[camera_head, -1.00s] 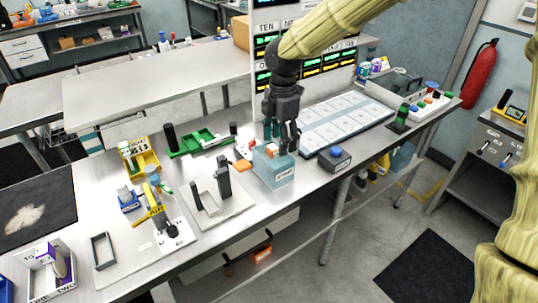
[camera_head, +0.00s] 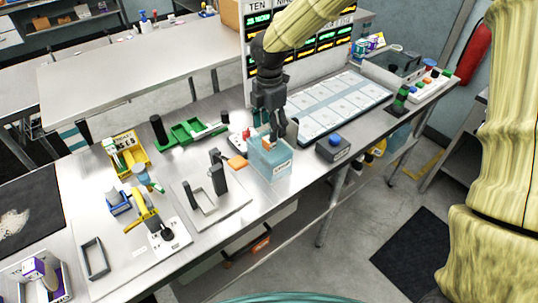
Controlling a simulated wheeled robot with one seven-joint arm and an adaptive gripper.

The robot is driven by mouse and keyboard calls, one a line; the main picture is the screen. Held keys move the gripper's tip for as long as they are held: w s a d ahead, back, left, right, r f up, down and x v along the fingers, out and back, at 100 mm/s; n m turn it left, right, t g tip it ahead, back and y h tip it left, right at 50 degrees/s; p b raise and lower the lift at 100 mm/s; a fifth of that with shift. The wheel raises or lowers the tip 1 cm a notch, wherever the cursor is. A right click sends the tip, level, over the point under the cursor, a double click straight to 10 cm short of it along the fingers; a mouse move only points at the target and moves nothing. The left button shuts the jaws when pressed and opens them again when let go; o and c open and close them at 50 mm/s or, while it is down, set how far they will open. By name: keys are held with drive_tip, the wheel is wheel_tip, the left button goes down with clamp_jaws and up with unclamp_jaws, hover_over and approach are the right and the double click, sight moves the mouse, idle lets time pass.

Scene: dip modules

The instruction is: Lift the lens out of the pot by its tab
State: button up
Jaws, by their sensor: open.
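The pot (camera_head: 270,170) is a light-blue, see-through box with a pale label, standing near the front edge of the bench. A small orange piece (camera_head: 267,143), perhaps the lens's tab, shows at the pot's top. The lens itself is too small and hidden to make out. My gripper (camera_head: 275,137) points down over the pot's top, its dark fingers close beside the orange piece. The gripper is open. Whether a finger touches the piece cannot be told.
A dark box with a blue button (camera_head: 334,147) stands right of the pot. A green tray (camera_head: 194,131) lies behind. A white panel grid (camera_head: 340,104) fills the right rear.

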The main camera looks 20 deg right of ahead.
sight(269, 153)
drive_tip(key=shift+s+f+p, duration=0.25)
drive_tip(key=shift+f+p, duration=0.2)
drive_tip(key=shift+f, duration=0.1)
drive_tip(key=shift+f+p, duration=0.55)
drive_tip(key=shift+f, duration=1.4)
drive_tip(key=shift+c, duration=0.2)
clamp_jaws()
